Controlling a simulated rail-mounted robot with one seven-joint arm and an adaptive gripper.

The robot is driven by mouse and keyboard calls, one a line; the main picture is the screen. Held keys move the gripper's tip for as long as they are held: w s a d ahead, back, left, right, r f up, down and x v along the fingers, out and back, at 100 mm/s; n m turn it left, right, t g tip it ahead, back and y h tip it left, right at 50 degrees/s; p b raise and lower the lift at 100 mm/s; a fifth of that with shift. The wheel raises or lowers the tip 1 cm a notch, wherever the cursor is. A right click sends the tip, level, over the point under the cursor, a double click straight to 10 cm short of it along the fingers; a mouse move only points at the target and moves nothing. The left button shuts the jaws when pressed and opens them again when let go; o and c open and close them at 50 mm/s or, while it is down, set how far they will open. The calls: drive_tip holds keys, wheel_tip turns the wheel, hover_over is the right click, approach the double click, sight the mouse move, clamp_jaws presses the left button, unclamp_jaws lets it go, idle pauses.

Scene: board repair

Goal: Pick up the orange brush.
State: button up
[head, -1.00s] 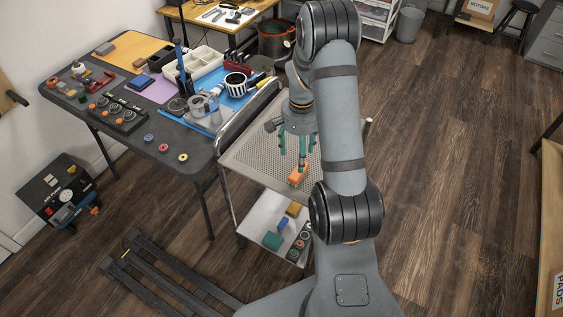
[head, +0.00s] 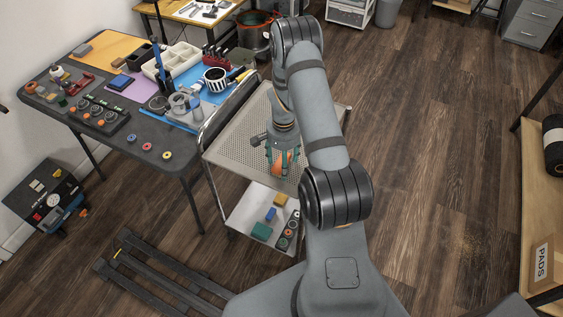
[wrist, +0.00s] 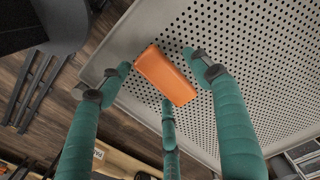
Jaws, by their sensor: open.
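The orange brush (head: 281,166) lies on the perforated top tray of the cart (head: 240,152), near its front edge. It shows as a plain orange block (wrist: 165,76) in the wrist view; no bristles are visible. My gripper (head: 283,160) points down over it with green fingers open. In the wrist view, my gripper (wrist: 156,64) has one finger to the left of the brush, one to the right, and a third just below it in the picture. The fingers partly hide the brush in the head view. I cannot tell whether any finger touches it.
The cart's lower shelf (head: 245,215) holds a teal block (head: 261,231), a blue block and other small parts. A dark worktable (head: 120,150) crowded with tools stands to the left. The tray around the brush is otherwise clear.

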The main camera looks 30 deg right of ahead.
drive_tip(key=shift+f, duration=0.3)
drive_tip(key=shift+c, duration=0.8)
drive_tip(key=c, duration=1.1)
drive_tip(key=shift+c, duration=0.6)
drive_tip(key=shift+r, duration=0.4)
drive_tip(key=r, duration=0.1)
drive_tip(key=r+b, duration=0.1)
drive_tip(key=r, duration=0.1)
drive_tip(key=shift+d+r, duration=0.3)
drive_tip(key=s+d+r, duration=0.1)
drive_tip(key=d+r, duration=0.1)
drive_tip(key=d, duration=0.1)
drive_tip(key=s+d+r+b, duration=0.1)
drive_tip(key=s+d+r, duration=0.1)
drive_tip(key=d, duration=0.1)
drive_tip(key=s+d+r+b, duration=0.1)
drive_tip(key=d+r, duration=0.1)
drive_tip(key=d, duration=0.2)
drive_tip(key=shift+s+r, duration=0.25)
drive_tip(key=shift+r, duration=0.05)
